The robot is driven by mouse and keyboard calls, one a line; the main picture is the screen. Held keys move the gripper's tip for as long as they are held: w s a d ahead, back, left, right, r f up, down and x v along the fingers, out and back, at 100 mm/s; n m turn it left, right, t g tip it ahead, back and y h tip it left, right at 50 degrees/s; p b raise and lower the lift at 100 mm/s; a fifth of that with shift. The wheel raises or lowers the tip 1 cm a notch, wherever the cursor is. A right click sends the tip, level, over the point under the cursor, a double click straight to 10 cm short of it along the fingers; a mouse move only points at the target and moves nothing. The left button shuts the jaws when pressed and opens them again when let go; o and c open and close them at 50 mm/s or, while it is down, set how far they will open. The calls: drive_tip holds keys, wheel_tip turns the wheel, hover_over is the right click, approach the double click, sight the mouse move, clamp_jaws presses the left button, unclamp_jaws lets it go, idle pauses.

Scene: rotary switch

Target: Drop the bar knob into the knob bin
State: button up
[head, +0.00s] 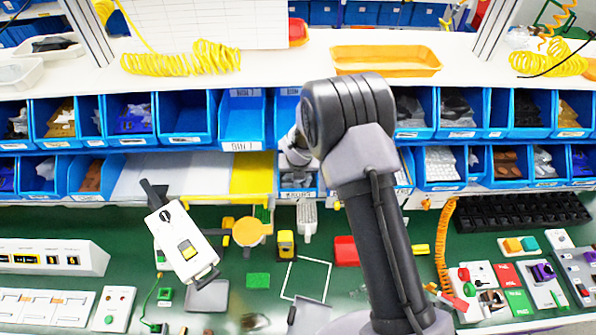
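My arm rises in front of the shelf and bends over, and its far end, with my gripper (297,160), points into the blue bins near the middle. The fingers are too small and partly covered by my own arm to tell whether they are open or shut.
Other bins (440,165) line both sides. An orange tray (386,60) lies on the upper shelf. Control boxes (50,257) and button panels (488,290) occupy the bench sides.

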drive_tip(key=shift+f, duration=0.35)
drive_tip(key=shift+w, duration=0.25)
drive_tip(key=shift+s+f, duration=0.15)
drive_tip(key=shift+f, duration=0.5)
drive_tip(key=o, duration=1.3)
drive_tip(key=shift+r, duration=0.1)
